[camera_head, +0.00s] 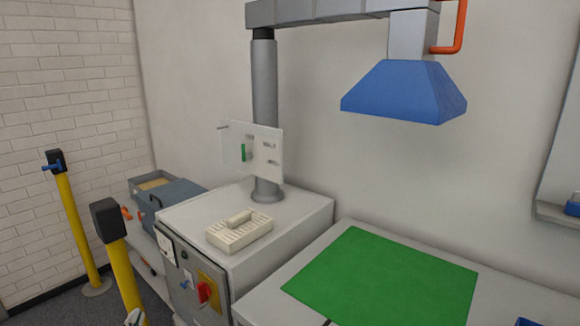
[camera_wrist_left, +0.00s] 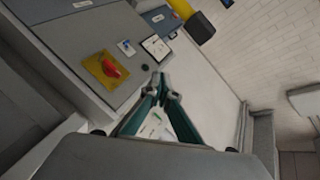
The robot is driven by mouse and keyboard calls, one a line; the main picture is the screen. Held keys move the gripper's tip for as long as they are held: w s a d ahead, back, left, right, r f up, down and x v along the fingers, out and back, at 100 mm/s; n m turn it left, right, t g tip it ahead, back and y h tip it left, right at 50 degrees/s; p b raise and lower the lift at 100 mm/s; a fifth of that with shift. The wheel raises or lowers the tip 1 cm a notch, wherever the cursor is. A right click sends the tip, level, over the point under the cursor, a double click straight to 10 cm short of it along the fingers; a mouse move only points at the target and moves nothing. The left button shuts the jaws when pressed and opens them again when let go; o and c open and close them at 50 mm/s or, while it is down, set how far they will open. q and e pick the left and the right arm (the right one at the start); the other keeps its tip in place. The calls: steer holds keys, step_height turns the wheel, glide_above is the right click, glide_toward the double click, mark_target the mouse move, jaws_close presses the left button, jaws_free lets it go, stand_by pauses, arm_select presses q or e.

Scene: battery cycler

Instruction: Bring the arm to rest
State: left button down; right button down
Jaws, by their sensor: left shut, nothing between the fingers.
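My left gripper (camera_head: 135,317) barely shows at the bottom edge of the head view, left of the grey cabinet; only a small part of it is in frame. In the left wrist view the left gripper (camera_wrist_left: 165,88) has its teal fingers closed with the grey tips together, empty. It is in free air in front of the cabinet front, apart from the red rotary switch (camera_wrist_left: 112,68) on its yellow plate. My right gripper is in neither view.
The cabinet (camera_head: 300,212) carries a pale slotted block (camera_head: 240,232) and a white panel by a grey column (camera_head: 264,110). Yellow barrier posts (camera_head: 76,225) stand left. A green mat (camera_head: 385,280) lies on the right bench below a blue hood (camera_head: 405,92).

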arm_select(q)
steer(key=s+a+f+g, duration=0.2)
steer(key=s+f+g, duration=0.2)
steer(key=s+f, duration=0.45)
steer(key=s+a+f+g, duration=0.3)
steer(key=s+f+g, duration=0.1)
steer(key=s+f, duration=0.45)
steer(key=w+d+f+n+t+h, duration=0.1)
steer(key=d+f+n+t+h, duration=0.2)
steer(key=d+f+h, duration=0.4)
steer(key=d+f+t, duration=0.1)
steer(key=d+f, duration=0.5)
steer(key=d, duration=0.3)
steer(key=shift+d+h, duration=0.25)
steer(key=shift+h, duration=0.05)
steer(key=shift+w, duration=0.15)
